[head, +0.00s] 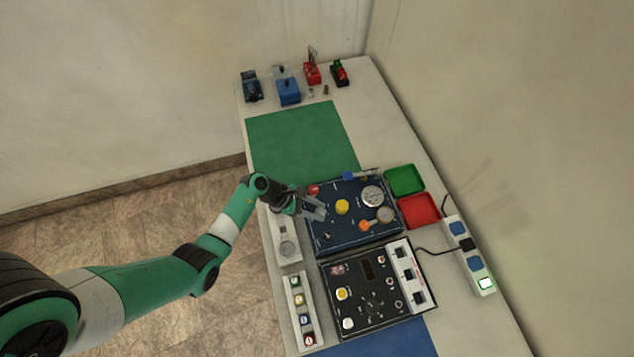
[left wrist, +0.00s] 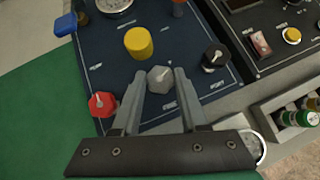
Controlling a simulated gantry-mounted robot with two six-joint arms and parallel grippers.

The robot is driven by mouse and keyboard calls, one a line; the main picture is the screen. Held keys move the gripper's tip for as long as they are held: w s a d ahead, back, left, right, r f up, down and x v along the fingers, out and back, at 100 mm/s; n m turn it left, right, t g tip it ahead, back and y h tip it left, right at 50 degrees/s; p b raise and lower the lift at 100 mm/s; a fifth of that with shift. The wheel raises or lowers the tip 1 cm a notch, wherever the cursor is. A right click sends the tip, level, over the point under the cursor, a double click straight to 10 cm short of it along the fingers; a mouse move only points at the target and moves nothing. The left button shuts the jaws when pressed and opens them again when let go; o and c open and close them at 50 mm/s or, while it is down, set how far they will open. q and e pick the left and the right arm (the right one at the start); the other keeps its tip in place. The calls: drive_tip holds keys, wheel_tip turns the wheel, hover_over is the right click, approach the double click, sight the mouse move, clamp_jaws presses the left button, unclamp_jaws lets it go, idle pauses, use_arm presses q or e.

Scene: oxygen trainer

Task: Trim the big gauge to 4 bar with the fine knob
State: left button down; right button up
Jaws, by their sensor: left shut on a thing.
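The dark blue trainer panel (head: 335,238) lies on the table. Its big round gauge (head: 372,196) is at the upper right of the panel; it is cut off at the top of the left wrist view (left wrist: 115,4), and its reading is too small to tell. My left gripper (head: 318,209) reaches the panel's left side. In the left wrist view its fingers (left wrist: 160,92) are shut on a grey knob (left wrist: 159,79) with a white pointer line. A yellow knob (left wrist: 139,42), a red knob (left wrist: 102,104) and a black knob (left wrist: 215,57) sit around it. My right gripper is not in view.
A smaller gauge (head: 385,214) and an orange knob (head: 364,225) are on the panel's right. Green (head: 405,180) and red (head: 419,210) trays stand right of it. A black panel (head: 350,318) lies in front. The green mat (head: 298,140) behind is clear.

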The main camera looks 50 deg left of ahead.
use_arm(q)
drive_tip(key=shift+m, duration=0.3)
drive_tip(key=shift+c, duration=2.1)
unclamp_jaws()
drive_tip(key=shift+s+a+r, duration=0.15)
drive_tip(key=shift+a+r, duration=0.05)
drive_tip(key=shift+r, duration=0.1)
drive_tip(key=p+v, duration=0.2)
drive_tip(key=v, duration=0.8)
drive_tip(key=shift+a+r, duration=0.3)
drive_tip(key=shift+s, duration=0.15)
